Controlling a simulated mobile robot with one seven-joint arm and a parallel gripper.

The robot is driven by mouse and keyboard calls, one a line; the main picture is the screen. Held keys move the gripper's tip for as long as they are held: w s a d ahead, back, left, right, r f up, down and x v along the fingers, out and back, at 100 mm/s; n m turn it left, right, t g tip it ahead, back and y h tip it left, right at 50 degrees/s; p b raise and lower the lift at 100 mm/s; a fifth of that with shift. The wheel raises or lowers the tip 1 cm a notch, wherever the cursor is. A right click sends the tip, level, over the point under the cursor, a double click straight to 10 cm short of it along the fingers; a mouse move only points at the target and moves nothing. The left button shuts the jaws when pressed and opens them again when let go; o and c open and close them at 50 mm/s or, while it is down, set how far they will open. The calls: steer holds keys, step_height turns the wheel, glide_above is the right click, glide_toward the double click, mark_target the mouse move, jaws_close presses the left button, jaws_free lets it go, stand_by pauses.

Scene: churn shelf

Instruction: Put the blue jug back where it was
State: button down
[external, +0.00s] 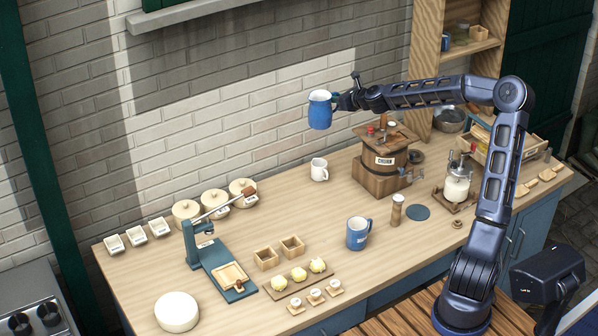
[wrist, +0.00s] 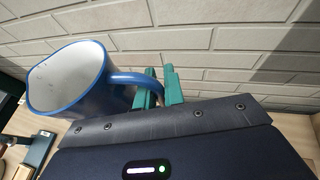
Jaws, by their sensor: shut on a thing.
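The blue jug (external: 320,112), with a pale inside, is held up in the air above the back of the table, left of the churn. In the wrist view the jug (wrist: 92,95) is at the left, its mouth tilted toward the camera. My gripper (external: 341,102) is shut on its handle; the green fingers (wrist: 160,88) show around the handle in the wrist view. Another blue mug (external: 357,235) with a pale print stands upright at the table's front middle. A flat blue disc (external: 417,212) lies on the table to the right of that mug.
The wooden churn (external: 381,172) stands under my forearm. A white mug (external: 319,170) stands below the jug. A wooden pepper mill (external: 397,210), a glass jar churn (external: 457,185) and a blue press (external: 215,262) are also on the wooden table (external: 150,265). A brick wall is behind.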

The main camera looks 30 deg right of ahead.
steer(key=s+a+f, duration=0.2)
steer(key=s+a, duration=0.9)
steer(key=a, duration=0.3)
steer(key=f, duration=2.4)
steer(key=shift+w+f, duration=0.3)
steer(key=shift+f, duration=0.05)
steer(key=c, duration=1.9)
jaws_free()
steer(key=shift+f, duration=0.1)
steer(key=o, duration=0.4)
steer(key=shift+d, duration=0.1)
steer(key=v, duration=1.2)
steer(key=shift+a, duration=0.2)
